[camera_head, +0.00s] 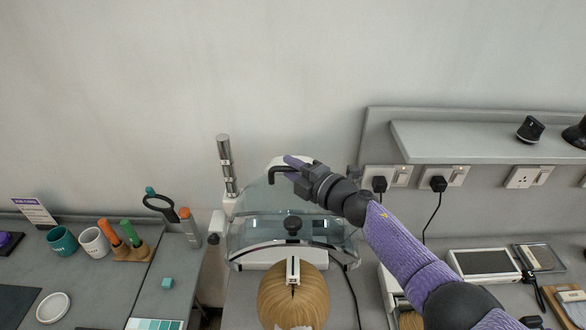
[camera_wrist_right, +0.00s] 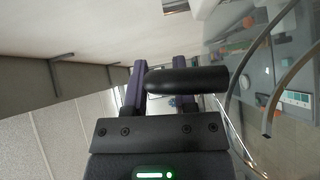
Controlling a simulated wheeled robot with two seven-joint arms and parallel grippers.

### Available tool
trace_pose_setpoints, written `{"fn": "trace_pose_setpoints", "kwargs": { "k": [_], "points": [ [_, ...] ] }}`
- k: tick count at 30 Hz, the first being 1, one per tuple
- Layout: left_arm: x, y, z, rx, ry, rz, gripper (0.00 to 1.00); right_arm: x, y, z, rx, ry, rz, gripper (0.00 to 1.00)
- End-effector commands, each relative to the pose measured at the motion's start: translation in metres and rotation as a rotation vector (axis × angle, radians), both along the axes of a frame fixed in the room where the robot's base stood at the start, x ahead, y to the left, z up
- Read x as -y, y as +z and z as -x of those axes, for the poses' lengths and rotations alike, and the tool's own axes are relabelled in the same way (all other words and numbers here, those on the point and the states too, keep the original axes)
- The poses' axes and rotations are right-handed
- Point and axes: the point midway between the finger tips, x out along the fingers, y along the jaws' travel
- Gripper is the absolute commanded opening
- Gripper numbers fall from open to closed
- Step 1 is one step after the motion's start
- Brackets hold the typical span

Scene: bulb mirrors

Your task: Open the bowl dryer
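The bowl dryer has a clear curved hood (camera_head: 255,206) standing at the back of the middle counter, with a black knob (camera_head: 292,224) in front. A bent black handle (camera_head: 276,172) is at the hood's upper edge; I cannot tell how far the hood is raised. My right gripper (camera_head: 288,166) is at this handle, its purple fingers pointing left. My left gripper is not in view.
A blonde wig head (camera_head: 292,297) stands in front of the dryer. A metal cylinder (camera_head: 226,165) rises at its left. Mugs (camera_head: 95,242) and handled tools (camera_head: 128,240) are on the left counter. A shelf (camera_head: 480,142) and plugged sockets (camera_head: 438,178) are at right.

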Motion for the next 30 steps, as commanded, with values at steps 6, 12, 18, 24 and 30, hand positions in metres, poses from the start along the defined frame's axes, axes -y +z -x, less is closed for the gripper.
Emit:
{"fn": "trace_pose_setpoints", "kwargs": {
  "k": [6,12,18,24,30],
  "points": [
    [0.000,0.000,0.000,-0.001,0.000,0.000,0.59,0.000,0.000,0.000,0.000,0.000,0.000,0.35],
    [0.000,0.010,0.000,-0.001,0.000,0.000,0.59,0.011,0.003,0.011,-0.001,-0.001,0.001,0.35],
    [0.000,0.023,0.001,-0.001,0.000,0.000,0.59,0.039,0.005,0.039,-0.001,0.001,0.004,0.35],
    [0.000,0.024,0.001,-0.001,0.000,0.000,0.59,0.065,0.006,0.064,-0.001,0.000,0.002,0.35],
    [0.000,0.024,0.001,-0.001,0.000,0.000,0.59,0.070,0.007,0.070,0.000,0.001,0.000,0.35]
  ]
}}
